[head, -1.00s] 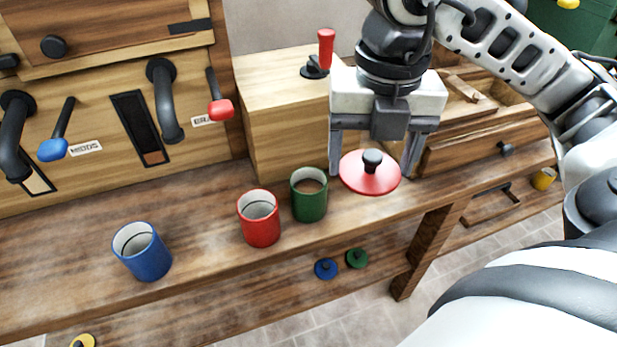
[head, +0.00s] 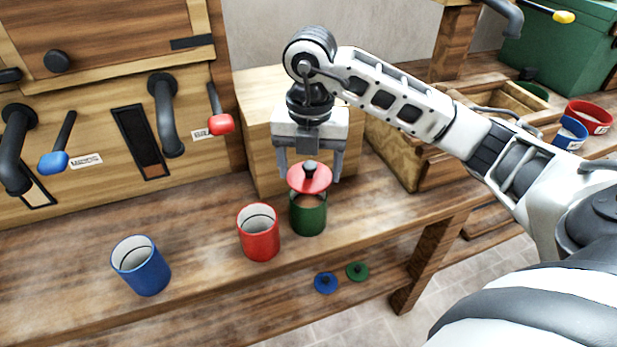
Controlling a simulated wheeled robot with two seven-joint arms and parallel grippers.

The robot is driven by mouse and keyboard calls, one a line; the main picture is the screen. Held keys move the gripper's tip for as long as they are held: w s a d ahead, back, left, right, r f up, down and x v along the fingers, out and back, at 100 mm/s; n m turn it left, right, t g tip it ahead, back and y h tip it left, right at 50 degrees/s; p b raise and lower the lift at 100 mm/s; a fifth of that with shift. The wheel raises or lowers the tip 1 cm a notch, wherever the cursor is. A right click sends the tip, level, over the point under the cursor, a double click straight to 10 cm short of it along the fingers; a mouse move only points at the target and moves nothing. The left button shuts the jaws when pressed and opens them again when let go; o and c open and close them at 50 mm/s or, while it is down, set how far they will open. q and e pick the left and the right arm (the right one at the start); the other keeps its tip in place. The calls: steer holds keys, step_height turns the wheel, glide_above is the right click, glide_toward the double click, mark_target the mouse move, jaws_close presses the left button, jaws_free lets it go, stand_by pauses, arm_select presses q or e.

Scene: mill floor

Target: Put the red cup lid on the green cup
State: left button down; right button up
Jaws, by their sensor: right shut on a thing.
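The green cup (head: 308,217) stands upright on the wooden bench with brown contents showing at its front opening. My right gripper (head: 310,174) is shut on the red lid. I cannot tell whether the lid touches the cup's rim. The red cup (head: 259,236) stands open just left of the green cup. My left gripper is not in view.
A blue cup (head: 141,267) stands at the left of the bench (head: 200,220). A wooden box (head: 255,130) is behind the green cup. Blue (head: 326,283) and green (head: 357,271) lids lie on the lower shelf. Levers line the back panel.

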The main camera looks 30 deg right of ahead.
mark_target(309, 183)
step_height(309, 183, down, 3)
steer(key=shift+w+f+p, duration=0.15)
steer(key=shift+f+p, duration=0.05)
steer(key=shift+p, duration=0.1)
steer(key=shift+f, duration=0.15)
steer(key=shift+f+b, duration=0.4)
steer(key=shift+b, duration=0.05)
steer(key=o, duration=1)
